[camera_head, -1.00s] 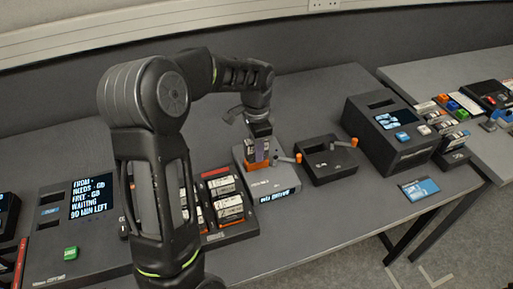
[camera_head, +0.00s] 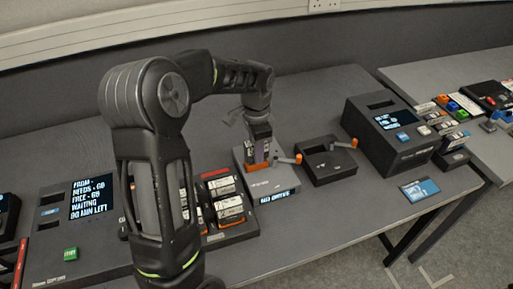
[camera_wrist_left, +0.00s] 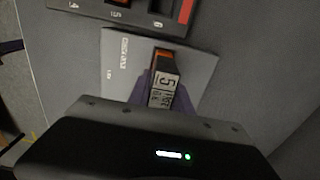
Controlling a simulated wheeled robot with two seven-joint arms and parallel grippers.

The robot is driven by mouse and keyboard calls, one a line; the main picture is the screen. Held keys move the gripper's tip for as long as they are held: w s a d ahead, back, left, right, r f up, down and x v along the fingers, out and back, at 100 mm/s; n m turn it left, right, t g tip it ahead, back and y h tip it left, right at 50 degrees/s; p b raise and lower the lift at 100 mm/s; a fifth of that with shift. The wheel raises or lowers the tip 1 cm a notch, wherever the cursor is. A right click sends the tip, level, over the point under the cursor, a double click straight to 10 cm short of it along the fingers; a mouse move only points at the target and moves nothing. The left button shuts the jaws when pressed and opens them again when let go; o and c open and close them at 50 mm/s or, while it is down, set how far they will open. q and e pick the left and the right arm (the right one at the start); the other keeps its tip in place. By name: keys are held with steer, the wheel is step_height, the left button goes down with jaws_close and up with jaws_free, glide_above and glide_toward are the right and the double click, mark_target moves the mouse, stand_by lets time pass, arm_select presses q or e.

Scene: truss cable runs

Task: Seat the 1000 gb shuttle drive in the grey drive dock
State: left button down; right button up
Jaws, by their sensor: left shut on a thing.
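The grey drive dock (camera_head: 271,184) stands at the middle of the table with a small lit display on its front. A shuttle drive with an orange end (camera_head: 256,167) stands upright at the dock's slot. My left gripper (camera_head: 260,150) is above the dock, shut on this drive. In the left wrist view, the drive (camera_wrist_left: 163,88) shows a white label and an orange end between my fingers, over the light grey dock top (camera_wrist_left: 120,65). How deep the drive sits in the slot is hard to tell. My right gripper is not in view.
A black dock (camera_head: 325,168) with an orange-tipped lever stands just right. A rack (camera_head: 236,231) with several drives is at the left front. A large dark machine (camera_head: 388,140) stands further right, with a blue card (camera_head: 419,189) before it. A screen console (camera_head: 90,225) is at left.

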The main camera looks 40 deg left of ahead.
arm_select(q)
steer(key=shift+f+b, duration=0.5)
steer(key=shift+f, duration=1.05)
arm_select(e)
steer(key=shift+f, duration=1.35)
arm_select(q)
steer(key=c, duration=0.8)
jaws_free()
steer(key=shift+o, duration=0.2)
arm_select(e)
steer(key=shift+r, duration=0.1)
arm_select(q)
step_height(320, 180, up, 3)
steer(key=p, duration=0.2)
steer(key=shift+p, duration=0.3)
step_height(320, 180, up, 3)
steer(key=p, duration=0.2)
steer(key=shift+s+d+r+p, duration=0.1)
steer(key=shift+r+p, duration=0.1)
steer(key=shift+p, duration=0.1)
steer(key=shift+r+p, duration=0.5)
steer(key=shift+r, duration=0.2)
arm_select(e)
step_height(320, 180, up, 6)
